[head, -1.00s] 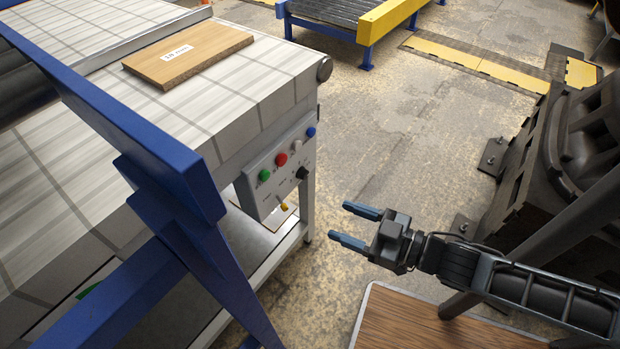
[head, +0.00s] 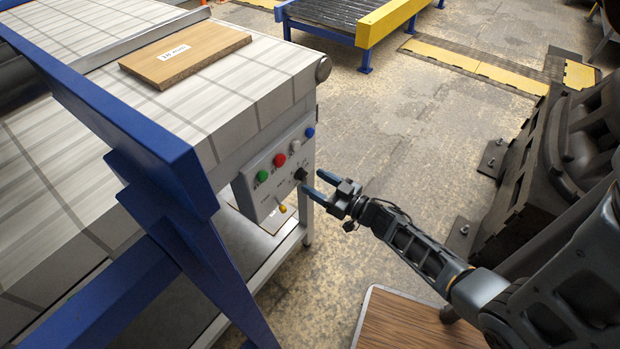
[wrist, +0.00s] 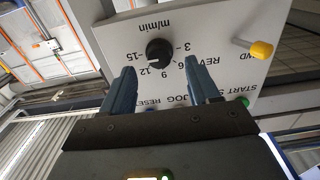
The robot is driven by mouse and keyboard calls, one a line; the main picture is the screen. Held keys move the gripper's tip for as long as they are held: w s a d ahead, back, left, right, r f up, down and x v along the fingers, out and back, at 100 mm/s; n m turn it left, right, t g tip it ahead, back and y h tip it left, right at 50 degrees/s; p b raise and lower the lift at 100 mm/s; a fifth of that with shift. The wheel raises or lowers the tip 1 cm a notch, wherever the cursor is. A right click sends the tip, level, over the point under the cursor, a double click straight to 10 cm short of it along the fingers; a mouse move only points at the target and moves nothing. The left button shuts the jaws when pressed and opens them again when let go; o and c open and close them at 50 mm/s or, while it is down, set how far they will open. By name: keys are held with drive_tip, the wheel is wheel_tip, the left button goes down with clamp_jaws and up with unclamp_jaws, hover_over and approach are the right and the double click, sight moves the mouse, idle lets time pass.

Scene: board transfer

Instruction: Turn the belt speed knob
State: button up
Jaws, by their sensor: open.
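The black belt speed knob (head: 301,174) sits at the lower right of the grey control panel (head: 254,194) on the conveyor's end. In the wrist view the knob (wrist: 159,52) shows on the panel, marked m/min with numbers around it. Its pale pointer line points left in that view. My gripper (head: 312,184) is open, its two blue fingertips close to the knob. In the wrist view the fingers (wrist: 160,82) reach toward the panel on either side below the knob. The knob looks just beyond the tips; I cannot tell if either touches.
Green (head: 263,176), red (head: 280,160), white (head: 295,146) and blue (head: 310,132) buttons line the panel above the knob. A yellow-tipped lever (head: 282,208) sticks out lower left. A labelled board (head: 190,60) lies on the belt.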

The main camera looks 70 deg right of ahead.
sight(302, 175)
drive_tip(key=shift+x, duration=1.45)
drive_tip(key=shift+c, duration=0.2)
drive_tip(key=c, duration=1)
